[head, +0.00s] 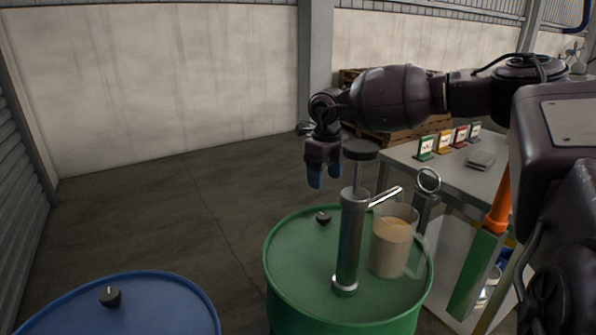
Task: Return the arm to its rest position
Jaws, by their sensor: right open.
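My right arm reaches in from the right, across the picture. My right gripper (315,178) points down with its blue fingertips above the far left part of the green drum (300,272). It is open and I see nothing between the fingers. It hangs just left of the black top of a grey hand pump (351,240), in front of or behind which I cannot tell. The pump stands upright on the green drum. A clear jug (391,246) of tan liquid stands beside the pump, on its right. My left gripper is not in view.
A blue drum (150,305) with a black knob stands at the lower left. A grey table (408,153) at the right carries several coloured cards and a small grey device (481,159). Wooden pallets (395,135) lie behind. The floor (150,220) at left is clear.

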